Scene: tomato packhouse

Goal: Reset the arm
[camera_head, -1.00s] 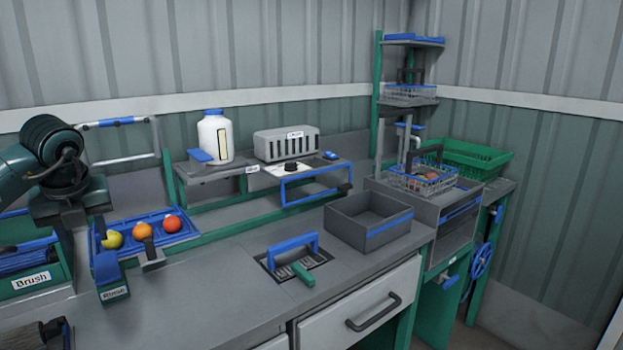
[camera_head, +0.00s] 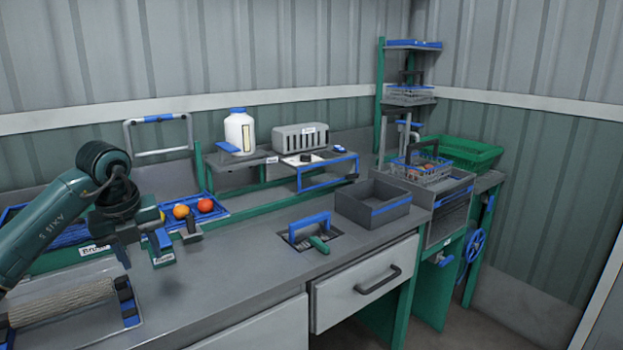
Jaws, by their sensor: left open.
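My left arm comes in from the left edge. Its dark green left gripper (camera_head: 142,240) hangs over the left part of the bench, in front of the blue fruit tray (camera_head: 226,211). The gripper is open, with nothing seen between its fingers. It partly hides a small holder with a blue top (camera_head: 162,240) and a green box labelled Brush (camera_head: 80,258). My right gripper is not in view.
An orange fruit (camera_head: 181,211) and a red one (camera_head: 205,205) lie in the tray. A roller brush (camera_head: 62,302) lies at lower left. A grey bin (camera_head: 373,207), a blue handle (camera_head: 309,226) and a white bottle (camera_head: 239,133) stand farther right. The bench's front middle is clear.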

